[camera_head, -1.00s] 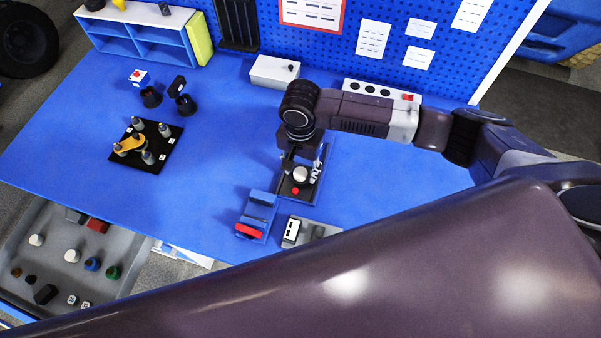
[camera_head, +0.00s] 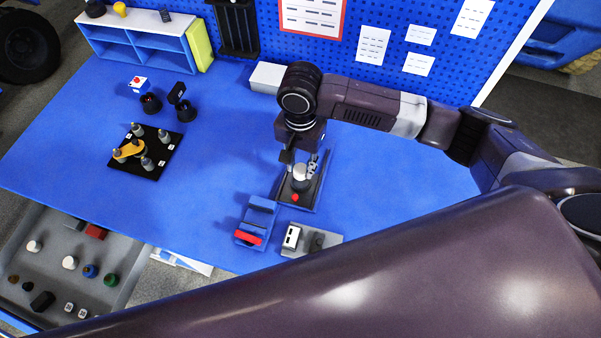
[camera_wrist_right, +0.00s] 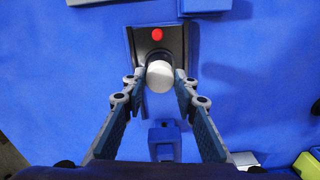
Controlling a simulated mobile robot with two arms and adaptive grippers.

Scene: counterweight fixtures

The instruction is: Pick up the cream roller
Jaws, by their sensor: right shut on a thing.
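The cream roller (camera_head: 300,172) is a pale, round-ended piece above a dark fixture (camera_head: 310,194) with a red knob (camera_head: 295,197). My right gripper (camera_head: 300,165) comes down over it from above and is shut on it. In the right wrist view the roller (camera_wrist_right: 159,76) sits between the two fingertips of my right gripper (camera_wrist_right: 159,82), with the fixture (camera_wrist_right: 174,42) and red knob (camera_wrist_right: 157,34) beyond it. The roller appears raised a little off the fixture. My left gripper is not in view.
A blue holder with a red bar (camera_head: 248,239) and a grey block fixture (camera_head: 325,242) stand near the table's front edge. A black plate with posts (camera_head: 160,165) is at the left. A grey box (camera_head: 266,76) stands behind. The table's middle left is clear.

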